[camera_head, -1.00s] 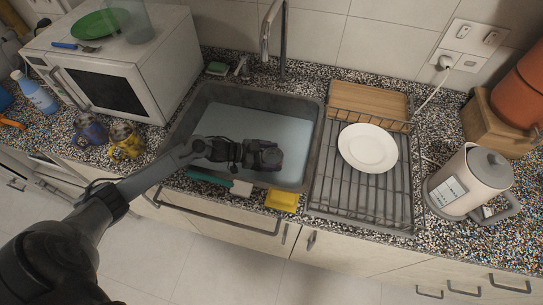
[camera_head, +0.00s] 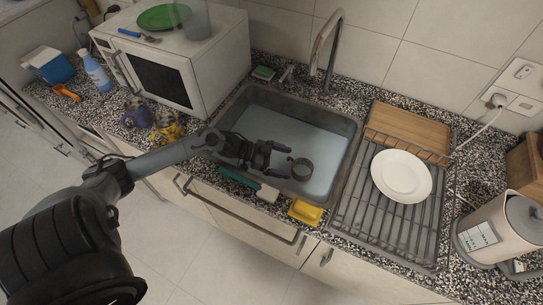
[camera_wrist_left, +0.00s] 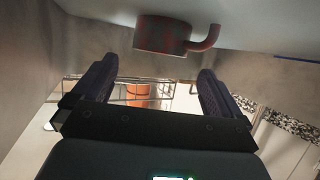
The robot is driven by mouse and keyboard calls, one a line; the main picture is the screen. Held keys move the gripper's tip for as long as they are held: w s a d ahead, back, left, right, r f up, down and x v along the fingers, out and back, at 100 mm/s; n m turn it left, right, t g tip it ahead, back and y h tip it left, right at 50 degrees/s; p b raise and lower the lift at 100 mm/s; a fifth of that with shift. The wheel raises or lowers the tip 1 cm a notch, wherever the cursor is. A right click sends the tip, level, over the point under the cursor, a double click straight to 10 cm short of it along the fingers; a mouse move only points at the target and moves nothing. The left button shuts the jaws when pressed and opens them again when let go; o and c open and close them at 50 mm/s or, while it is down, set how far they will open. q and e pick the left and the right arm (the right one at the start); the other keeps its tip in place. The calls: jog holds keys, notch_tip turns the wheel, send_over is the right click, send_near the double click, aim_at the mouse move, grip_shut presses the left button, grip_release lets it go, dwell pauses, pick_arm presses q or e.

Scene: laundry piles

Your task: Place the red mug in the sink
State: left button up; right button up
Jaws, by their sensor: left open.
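The dark red mug (camera_head: 301,169) stands on the floor of the grey sink (camera_head: 350,135), near its front side; its round rim shows from above. It also shows in the left wrist view (camera_wrist_left: 160,36), with its handle to the right. My left gripper (camera_head: 277,160) is low inside the sink, to the left of the mug. Its two fingers (camera_wrist_left: 156,66) are spread apart with nothing between them, and the mug is just beyond the fingertips. My right gripper is out of view.
A drying rack (camera_head: 388,222) with a white plate (camera_head: 401,177) stands right of the sink. A yellow sponge (camera_head: 305,212) lies on the front edge. The faucet (camera_head: 326,45) rises behind. Blue (camera_head: 136,112) and yellow (camera_head: 166,128) mugs stand left, by the microwave (camera_head: 165,82).

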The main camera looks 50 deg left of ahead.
pick_arm(q)
jog(key=shift+p+v, duration=0.35)
jog(key=shift+v, duration=2)
